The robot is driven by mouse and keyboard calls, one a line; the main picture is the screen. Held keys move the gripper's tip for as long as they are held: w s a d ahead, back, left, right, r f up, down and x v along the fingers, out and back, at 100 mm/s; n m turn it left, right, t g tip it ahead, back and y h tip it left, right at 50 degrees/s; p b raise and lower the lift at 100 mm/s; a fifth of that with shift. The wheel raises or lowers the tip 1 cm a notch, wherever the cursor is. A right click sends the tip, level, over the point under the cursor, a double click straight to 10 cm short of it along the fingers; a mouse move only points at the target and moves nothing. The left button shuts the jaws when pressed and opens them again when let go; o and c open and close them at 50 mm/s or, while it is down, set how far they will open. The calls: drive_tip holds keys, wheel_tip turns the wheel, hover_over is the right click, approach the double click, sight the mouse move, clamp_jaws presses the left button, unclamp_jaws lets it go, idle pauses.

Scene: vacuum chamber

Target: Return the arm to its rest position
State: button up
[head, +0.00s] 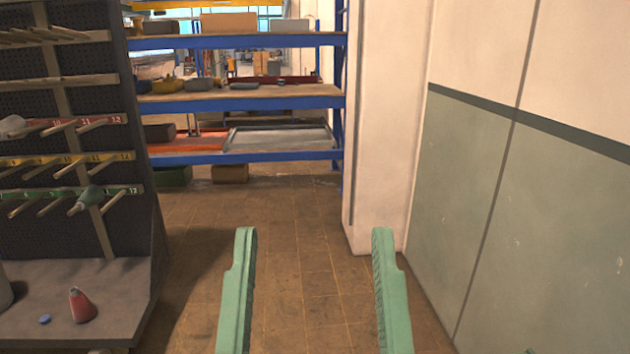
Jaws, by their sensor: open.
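My gripper (314,248) shows at the bottom middle of the head view as two green fingers. The fingers stand wide apart and nothing is between them. The fingers touch nothing in view. The rest of my arm is out of view.
A dark pegboard rack (60,230) with coloured, numbered peg rows stands at left. Blue shelving (240,106) stands behind. A white pillar (385,130) and grey-green wall (550,220) bound the right. Floor (285,220) ahead is clear.

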wheel_tip(320, 180, up, 36)
drive_tip(key=p, duration=3.1)
drive_tip(key=shift+w+a, duration=0.2)
drive_tip(key=shift+w, duration=0.1)
